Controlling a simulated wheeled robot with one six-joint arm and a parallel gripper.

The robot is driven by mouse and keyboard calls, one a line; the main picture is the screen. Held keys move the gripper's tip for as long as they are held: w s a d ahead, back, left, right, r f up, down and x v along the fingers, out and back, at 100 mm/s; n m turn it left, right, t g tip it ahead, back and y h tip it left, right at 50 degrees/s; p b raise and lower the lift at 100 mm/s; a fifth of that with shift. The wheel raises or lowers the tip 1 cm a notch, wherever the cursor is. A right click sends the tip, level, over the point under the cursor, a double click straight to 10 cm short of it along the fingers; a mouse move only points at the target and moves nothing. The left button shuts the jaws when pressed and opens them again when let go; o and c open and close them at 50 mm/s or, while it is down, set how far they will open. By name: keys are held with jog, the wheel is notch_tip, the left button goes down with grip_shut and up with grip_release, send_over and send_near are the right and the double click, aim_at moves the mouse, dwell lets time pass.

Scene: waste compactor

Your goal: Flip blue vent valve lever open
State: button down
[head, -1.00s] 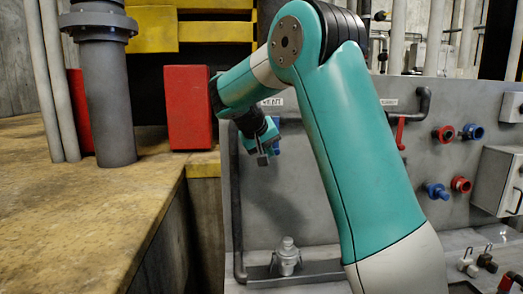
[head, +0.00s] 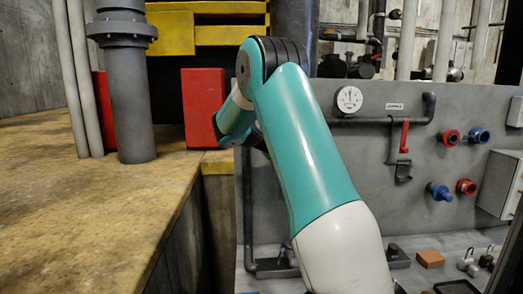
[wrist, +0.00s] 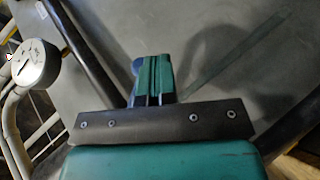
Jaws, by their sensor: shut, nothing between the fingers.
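My gripper (wrist: 154,75) is shut and empty in the wrist view, close to the grey panel (wrist: 210,40). A dark pipe (wrist: 85,50) runs diagonally to the left of the fingers. In the head view my arm hides the lever and the gripper.
A round gauge (head: 350,98) sits on the panel, and a red lever (head: 405,135) hangs down to its right. Blue fittings (head: 439,191) and red fittings (head: 466,187) stick out further right. A red block (head: 203,107) stands on the worn ledge (head: 90,220) at left.

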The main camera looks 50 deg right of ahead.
jog(key=s+d+r+p, duration=0.2)
jog(key=s+d+r, duration=0.1)
jog(key=s+r, duration=0.1)
jog(key=shift+s+d+r+p, duration=0.3)
jog(key=shift+r+p, duration=0.1)
jog(key=shift+r, duration=0.35)
dwell(0.7)
jog(key=w+a+f+b, duration=0.2)
jog(key=a+f+b, duration=0.5)
jog(key=a, duration=0.2)
jog(key=shift+w+a, duration=0.25)
jog(key=shift+a, duration=0.05)
dwell(0.5)
